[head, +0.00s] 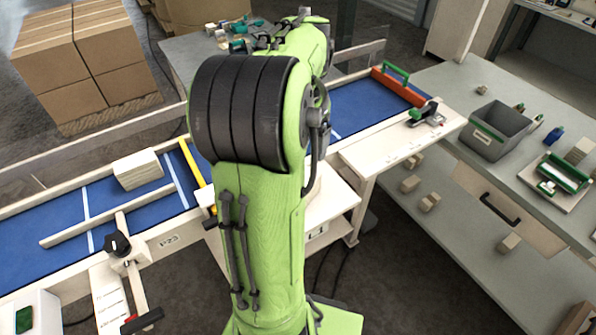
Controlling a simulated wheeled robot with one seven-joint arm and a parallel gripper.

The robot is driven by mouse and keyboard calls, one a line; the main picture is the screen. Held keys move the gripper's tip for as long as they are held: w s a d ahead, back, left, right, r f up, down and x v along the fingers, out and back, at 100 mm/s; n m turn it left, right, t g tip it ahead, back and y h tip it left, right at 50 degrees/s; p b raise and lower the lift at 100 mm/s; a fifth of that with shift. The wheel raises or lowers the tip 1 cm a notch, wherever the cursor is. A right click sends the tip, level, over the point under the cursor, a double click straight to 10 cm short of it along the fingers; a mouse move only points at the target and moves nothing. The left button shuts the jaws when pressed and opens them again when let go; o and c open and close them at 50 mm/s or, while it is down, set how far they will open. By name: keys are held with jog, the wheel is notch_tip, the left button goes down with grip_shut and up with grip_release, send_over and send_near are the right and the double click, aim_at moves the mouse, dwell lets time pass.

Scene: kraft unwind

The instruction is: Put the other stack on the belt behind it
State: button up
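A blue belt (70,207) in a pale frame runs from lower left to upper right behind my arm. It shows again right of my arm (362,106). A pale stack of flat pieces (138,169) lies on the left stretch of the belt, by its far edge. A pale stand (335,190) with a label reading L1 shows partly behind my arm. My green arm covers the middle of the view, including part of the belt and most of the stand top. My gripper is not visible. No second stack can be made out clearly.
A long pale bar (108,215) and a yellow bar (193,163) cross the belt. A black knob (117,244) sits on the near rail. A red block with a green handle (398,86) stands at the far right end. A grey bin (497,130) is on the right bench.

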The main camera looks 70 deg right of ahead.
jog(key=f, duration=0.1)
jog(key=a+f+b, duration=0.1)
jog(key=f, duration=0.3)
jog(key=shift+a+f, duration=0.25)
jog(key=shift+a, duration=0.05)
jog(key=f, duration=0.3)
jog(key=f+b, duration=0.1)
jog(key=f, duration=0.6)
jog(key=shift+d+b, duration=0.4)
jog(key=shift+a, duration=0.1)
jog(key=shift+c, duration=1.3)
jog(key=c, duration=1)
jog(key=shift+o, duration=0.2)
notch_tip(320, 180, up, 10)
jog(key=shift+r+p, duration=0.1)
jog(key=shift+p, duration=0.75)
